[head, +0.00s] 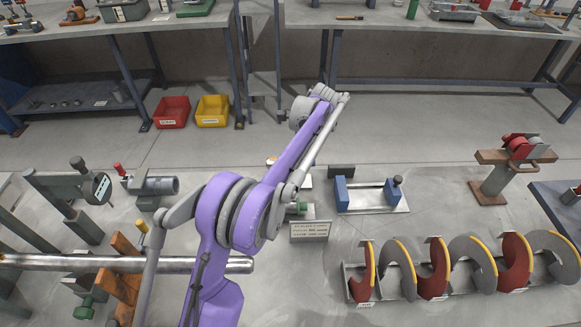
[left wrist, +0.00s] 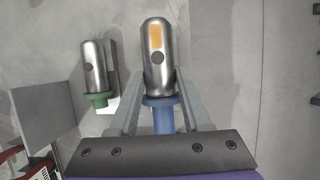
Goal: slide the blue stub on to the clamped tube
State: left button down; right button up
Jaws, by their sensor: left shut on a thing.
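The blue stub (left wrist: 160,112) has a blue collar and shank and a rounded steel barrel with an orange patch and a dark hole. My left gripper (left wrist: 159,72) is shut on it, one finger on each side. In the head view my purple forearm hides most of this gripper. The clamped tube (head: 200,264) is a long steel pipe lying level at the left, held at an orange-brown clamp (head: 126,270). Its free end points right, behind my upper arm and well apart from the stub. My right gripper is not in view.
A green-collared stub (left wrist: 98,75) lies beside the blue one. A printed sign (head: 310,232) and a blue-ended fixture (head: 370,196) stand right of my arm. Red and grey auger flights (head: 432,270) fill the front right. A dial gauge (head: 101,187) stands left, behind the tube.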

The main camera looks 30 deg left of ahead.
pick_arm(q)
notch_tip(320, 180, up, 3)
jog(key=shift+f, duration=0.1)
jog(key=shift+s+a+r, duration=0.1)
jog(key=shift+a+r, duration=0.15)
jog(key=shift+r, duration=0.05)
jog(key=s+a+f+p, duration=0.1)
jog(key=s+a+f, duration=0.1)
jog(key=s+a, duration=0.2)
jog(key=s+a+f+p, duration=0.1)
jog(key=s+a+f, duration=0.1)
jog(key=s+a, duration=0.3)
jog(key=s+a+f+p, duration=0.1)
jog(key=s+a, duration=0.4)
jog(key=s, duration=0.1)
jog(key=shift+s+f, duration=0.4)
jog(key=shift+d, duration=0.1)
jog(key=shift+s+a+b, duration=0.15)
jog(key=shift+s+a, duration=0.35)
jog(key=shift+a, duration=0.35)
jog(key=shift+s+a+b, duration=0.1)
jog(key=shift+s+a, duration=0.35)
jog(key=shift+a, duration=0.35)
jog(key=shift+s+a+b, duration=0.15)
jog(key=shift+s+a, duration=0.35)
jog(key=shift+a, duration=0.35)
